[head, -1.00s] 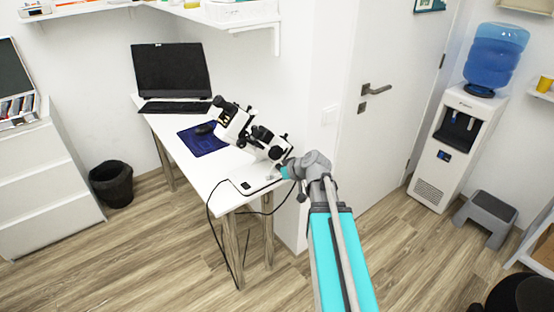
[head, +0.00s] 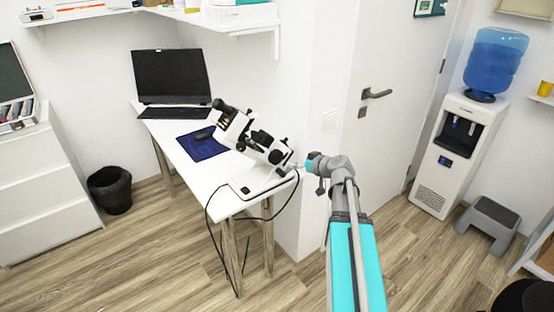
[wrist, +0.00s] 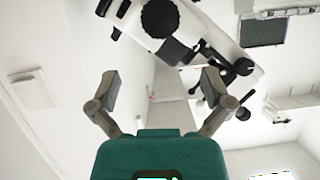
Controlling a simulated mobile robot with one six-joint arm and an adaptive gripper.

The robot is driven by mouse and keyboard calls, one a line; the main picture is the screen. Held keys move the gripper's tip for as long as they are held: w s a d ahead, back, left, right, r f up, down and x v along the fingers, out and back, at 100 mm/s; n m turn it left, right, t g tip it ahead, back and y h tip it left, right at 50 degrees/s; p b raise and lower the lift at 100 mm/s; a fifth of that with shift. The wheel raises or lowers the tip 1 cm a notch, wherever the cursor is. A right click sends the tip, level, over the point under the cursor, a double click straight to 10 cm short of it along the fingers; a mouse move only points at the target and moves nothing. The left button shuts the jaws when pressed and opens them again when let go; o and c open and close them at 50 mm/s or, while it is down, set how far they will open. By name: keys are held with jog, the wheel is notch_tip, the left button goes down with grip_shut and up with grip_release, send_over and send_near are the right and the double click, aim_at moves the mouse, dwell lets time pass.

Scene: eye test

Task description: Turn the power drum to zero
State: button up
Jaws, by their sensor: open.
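The white microscope (head: 237,127) with black knobs stands on its flat base (head: 262,181) at the near right end of the white desk. It fills the top of the wrist view (wrist: 206,36), where a large round black knob (wrist: 160,17) and a ribbed black knob (wrist: 174,51) show on its body. I cannot tell which black knob is the power drum, and no markings are readable. My gripper (head: 296,167) is just right of the microscope in the head view. In the wrist view its two fingers (wrist: 161,88) are spread with nothing between them, below the knobs in the picture.
The white desk (head: 176,146) also holds a laptop (head: 171,76) and a blue mat (head: 203,146) with a mouse. A black cable (head: 212,232) hangs off its near end. A wall shelf is above. A door (head: 395,120) and water dispenser (head: 457,150) stand right.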

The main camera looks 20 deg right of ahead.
aim_at(278, 158)
jog(key=b+x, duration=0.5)
jog(key=x, duration=0.8)
jog(key=shift+w+a+f, duration=0.1)
jog(key=shift+w+f, duration=0.05)
jog(key=shift+w, duration=0.05)
jog(key=c, duration=0.9)
